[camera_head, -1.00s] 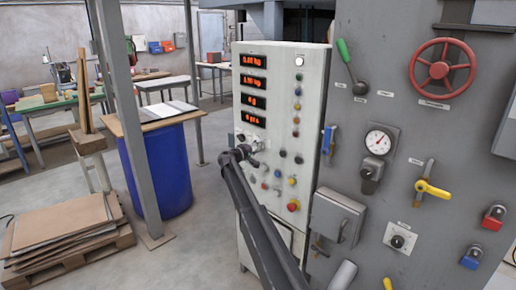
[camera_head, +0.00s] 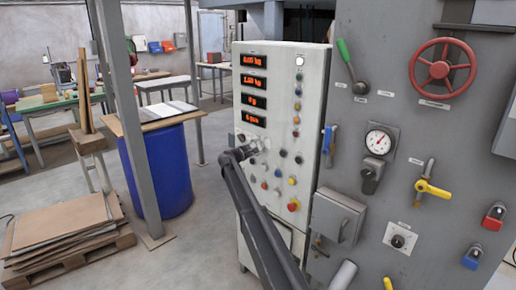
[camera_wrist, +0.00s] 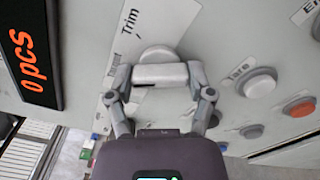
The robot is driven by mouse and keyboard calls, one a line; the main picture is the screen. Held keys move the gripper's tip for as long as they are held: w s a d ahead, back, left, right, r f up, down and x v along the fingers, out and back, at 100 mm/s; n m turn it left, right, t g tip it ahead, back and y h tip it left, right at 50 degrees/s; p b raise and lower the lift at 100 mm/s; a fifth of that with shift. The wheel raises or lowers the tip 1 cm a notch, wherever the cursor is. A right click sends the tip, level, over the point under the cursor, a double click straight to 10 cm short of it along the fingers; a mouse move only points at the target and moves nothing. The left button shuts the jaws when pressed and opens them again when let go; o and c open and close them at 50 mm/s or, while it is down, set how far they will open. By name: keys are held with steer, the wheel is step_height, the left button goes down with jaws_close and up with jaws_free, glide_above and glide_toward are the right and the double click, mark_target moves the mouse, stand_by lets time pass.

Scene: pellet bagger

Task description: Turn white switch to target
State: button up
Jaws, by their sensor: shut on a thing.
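The white switch (camera_wrist: 160,75) is a pale knob with a rounded base on the panel, beside the label "Trim" in the wrist view. A short dark mark shows on its near face. My gripper (camera_wrist: 161,78) has one finger on each side of the knob and is shut on it. In the head view my gripper (camera_head: 256,147) is at the panel's left side, below the red displays, and largely hides the switch. I cannot make out a target mark.
The light control panel (camera_head: 313,75) carries several coloured buttons right of my gripper. A grey machine face (camera_head: 380,95) with levers and a red handwheel (camera_head: 443,67) stands at right. A blue drum (camera_head: 157,170) stands at left.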

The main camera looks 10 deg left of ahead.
stand_by(0.5)
steer(key=o, duration=1.1)
steer(key=shift+s+a, duration=0.1)
steer(key=v, duration=1.1)
steer(key=shift+s+a, duration=0.25)
steer(key=shift+s, duration=0.05)
steer(key=shift+f, duration=0.1)
